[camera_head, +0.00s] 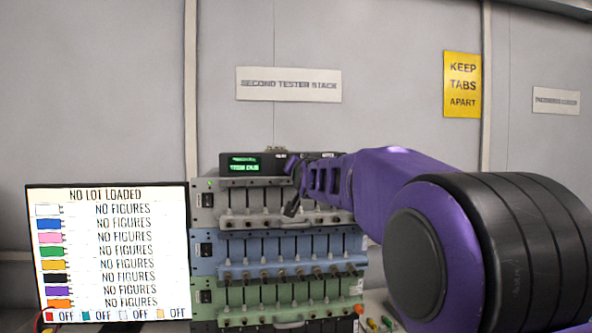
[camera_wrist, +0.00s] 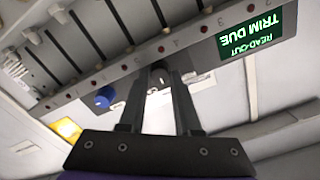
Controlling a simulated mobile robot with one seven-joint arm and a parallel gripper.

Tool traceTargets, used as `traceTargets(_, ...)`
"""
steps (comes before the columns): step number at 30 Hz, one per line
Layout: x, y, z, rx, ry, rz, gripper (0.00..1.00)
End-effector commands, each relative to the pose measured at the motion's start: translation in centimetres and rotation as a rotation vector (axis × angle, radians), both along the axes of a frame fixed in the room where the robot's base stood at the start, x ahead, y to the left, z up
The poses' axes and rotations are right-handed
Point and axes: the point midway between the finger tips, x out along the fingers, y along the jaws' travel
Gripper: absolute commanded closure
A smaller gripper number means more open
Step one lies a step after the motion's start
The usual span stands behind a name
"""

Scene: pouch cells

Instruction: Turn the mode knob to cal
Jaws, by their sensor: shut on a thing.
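In the wrist view, which sees the panel upside down, my gripper (camera_wrist: 161,78) is shut on a small dark knob (camera_wrist: 160,67) on the tester's front face. Its fingers hide most of the knob, so I cannot see its pointer or setting. A blue knob (camera_wrist: 105,97) sits beside it, apart from the fingers. The green read-out (camera_wrist: 257,34) reads "TRIM DUE". In the head view, the black top unit (camera_head: 222,160) carries the same lit read-out (camera_head: 243,164). My purple arm covers the right part of this unit, and the fingertips are hard to make out there.
Below the top unit stand grey, blue (camera_head: 212,266) and green (camera_head: 212,313) racks with slots and several small pegs. A screen (camera_head: 110,250) at left reads "NO LOT LOADED". A yellow sign (camera_head: 462,84) and a "SECOND TESTER STACK" plate (camera_head: 288,84) hang on the wall.

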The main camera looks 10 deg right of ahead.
Motion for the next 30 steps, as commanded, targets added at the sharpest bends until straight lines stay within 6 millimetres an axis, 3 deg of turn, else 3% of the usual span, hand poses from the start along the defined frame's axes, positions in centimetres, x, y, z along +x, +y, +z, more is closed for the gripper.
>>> traceTargets(1,-0.03,-0.03,0.33,0.0,-0.007,-0.001,0.64)
traceTargets(6,-0.02,-0.02,0.22,-0.001,-0.004,0.0,0.38)
traceTargets(17,-0.01,0.06,0.23,-0.043,-0.001,0.001,0.38)
traceTargets(20,-0.01,0.1,0.48,-0.151,-0.001,0.002,0.38)
traceTargets(30,-0.01,0.2,0.0,-0.771,-0.002,0.003,0.38)
